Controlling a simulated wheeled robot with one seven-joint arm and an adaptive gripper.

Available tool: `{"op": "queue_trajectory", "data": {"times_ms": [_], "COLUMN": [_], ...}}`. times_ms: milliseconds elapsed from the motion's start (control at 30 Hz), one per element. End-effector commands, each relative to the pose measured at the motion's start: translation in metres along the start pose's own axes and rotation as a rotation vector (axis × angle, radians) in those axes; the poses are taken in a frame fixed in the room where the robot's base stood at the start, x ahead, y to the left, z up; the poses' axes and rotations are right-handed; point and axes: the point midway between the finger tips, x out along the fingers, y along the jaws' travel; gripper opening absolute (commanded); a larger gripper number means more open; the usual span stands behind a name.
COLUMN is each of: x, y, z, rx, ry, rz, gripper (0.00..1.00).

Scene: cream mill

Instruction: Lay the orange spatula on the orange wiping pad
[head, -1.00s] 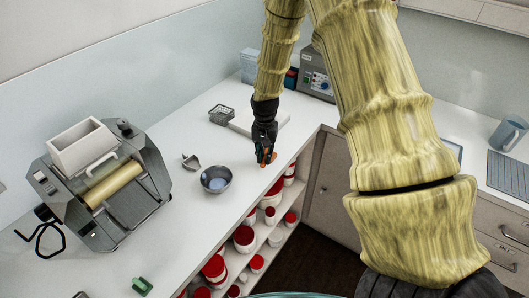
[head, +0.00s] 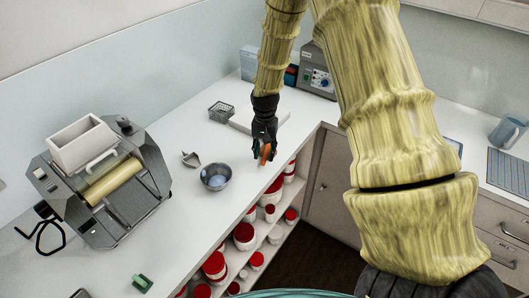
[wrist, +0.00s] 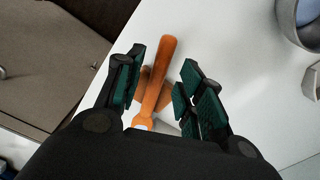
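The orange spatula (wrist: 164,60) lies lengthwise between my gripper's fingers in the wrist view, its end reaching past the fingertips and a pale part toward my palm. My gripper (wrist: 163,56) is open, with a gap between the spatula and the green finger pads. A darker orange-brown patch (wrist: 146,77) shows behind the spatula. It looks like the orange wiping pad, mostly hidden. I cannot tell whether the spatula touches it. In the head view my gripper (head: 263,156) points down over the white counter near its front edge, with orange showing at its fingers.
A grey metal bowl (head: 216,177) and a small scoop (head: 191,160) stand left of my gripper. A wire basket (head: 221,112) and a pale flat block (head: 243,122) are behind. The roller mill (head: 105,180) fills the left. Shelves with red-lidded tubs (head: 244,236) lie below the counter edge.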

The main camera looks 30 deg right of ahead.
Motion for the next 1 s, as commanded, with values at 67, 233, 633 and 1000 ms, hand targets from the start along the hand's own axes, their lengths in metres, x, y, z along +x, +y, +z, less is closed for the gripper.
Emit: {"op": "queue_trajectory", "data": {"times_ms": [67, 233, 633, 1000], "x": [-0.005, -0.024, -0.074, -0.111], "y": [-0.001, 0.0, -0.001, 0.0], "z": [-0.001, -0.001, -0.001, 0.0], "rx": [0.0, 0.0, 0.0, -0.001], "ry": [0.002, 0.003, 0.003, 0.0], "rz": [-0.002, -0.002, -0.003, -0.001], "gripper": [0.38, 0.38, 0.38, 0.38]}}
